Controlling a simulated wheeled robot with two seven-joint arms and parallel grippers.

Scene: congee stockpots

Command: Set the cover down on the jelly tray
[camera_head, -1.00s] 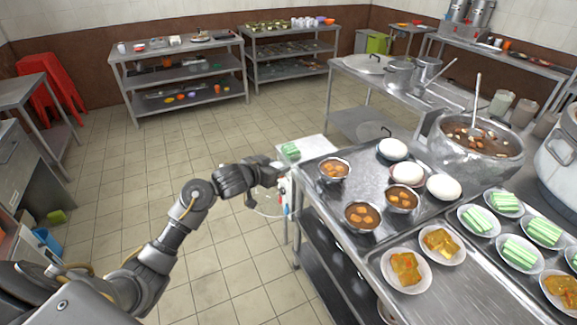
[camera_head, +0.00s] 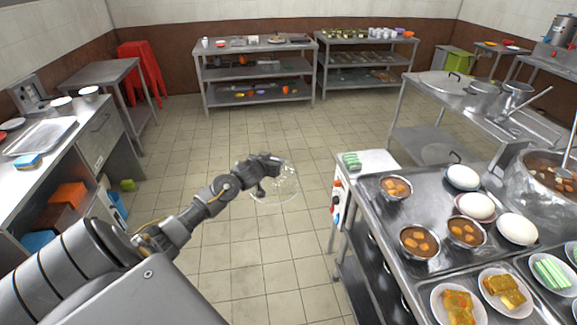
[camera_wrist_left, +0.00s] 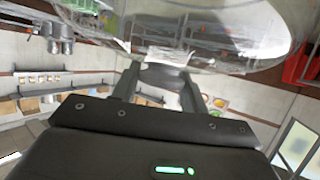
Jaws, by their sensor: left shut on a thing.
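A clear, see-through round cover (camera_head: 277,185) hangs over the open tiled floor, held by my left gripper (camera_head: 266,168). In the left wrist view the cover (camera_wrist_left: 215,50) fills the top, and the gripper fingers (camera_wrist_left: 168,75) are shut on it; the exact contact is hard to see. Green-and-white jelly (camera_head: 352,160) sits at the left part of a pale flat top (camera_head: 376,161), right of the gripper and apart from the cover. I cannot tell a separate tray rim there. My right gripper is not in view.
A steel counter (camera_head: 458,193) with bowls, white domes and plates stands at the right. Another counter at the left bears an empty metal tray (camera_head: 38,138) and a sponge (camera_head: 27,161). Shelves (camera_head: 257,68) stand at the back. The floor between is clear.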

